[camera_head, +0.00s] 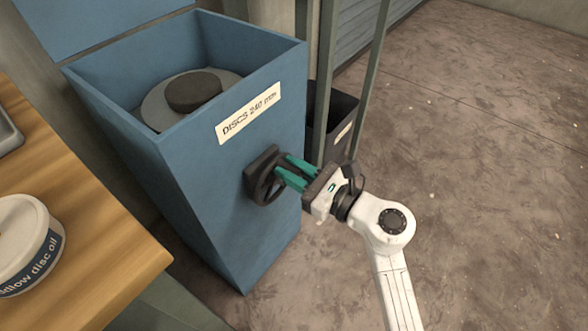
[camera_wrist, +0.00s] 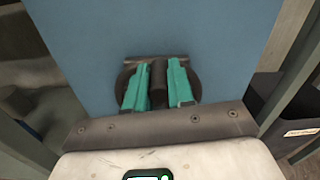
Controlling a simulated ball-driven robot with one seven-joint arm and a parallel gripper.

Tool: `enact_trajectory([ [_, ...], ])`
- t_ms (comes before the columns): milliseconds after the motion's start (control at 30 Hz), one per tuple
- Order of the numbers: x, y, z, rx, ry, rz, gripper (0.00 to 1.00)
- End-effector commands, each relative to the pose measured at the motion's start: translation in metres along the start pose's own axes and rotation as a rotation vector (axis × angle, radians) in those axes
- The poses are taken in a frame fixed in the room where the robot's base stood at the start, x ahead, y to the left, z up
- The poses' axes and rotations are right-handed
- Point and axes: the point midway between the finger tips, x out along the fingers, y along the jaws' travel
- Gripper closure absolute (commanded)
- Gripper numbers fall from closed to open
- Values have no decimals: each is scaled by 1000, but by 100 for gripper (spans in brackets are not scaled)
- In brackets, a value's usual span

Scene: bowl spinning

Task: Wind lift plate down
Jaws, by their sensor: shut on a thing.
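A blue bin (camera_head: 190,165) labelled "DISCS 240 mm" stands open at the top. Inside it a round light grey plate (camera_head: 156,112) lies below the rim, with a thick dark disc (camera_head: 194,91) on it. A black handwheel (camera_head: 257,187) sits on the bin's side face. My gripper (camera_head: 282,165) reaches it from the right with its teal fingers. In the wrist view, my gripper (camera_wrist: 158,68) is shut on the wheel's dark handle (camera_wrist: 158,90), one finger on each side. Part of the wheel is hidden behind the fingers.
A wooden bench (camera_head: 100,250) with a white tub of disc oil (camera_head: 25,240) stands at the left. Green-grey posts (camera_head: 326,100) and a dark bin (camera_head: 342,117) stand close behind my gripper. The concrete floor at the right is clear.

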Motion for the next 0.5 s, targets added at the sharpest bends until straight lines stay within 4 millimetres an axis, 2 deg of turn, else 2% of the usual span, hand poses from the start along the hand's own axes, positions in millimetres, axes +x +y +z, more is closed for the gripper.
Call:
enact_trajectory([
  [433, 0, 3, -5, -2, 7, 4, 100],
  [467, 0, 3, -5, -2, 7, 4, 74],
  [500, 0, 3, -5, -1, 7, 4, 70],
])
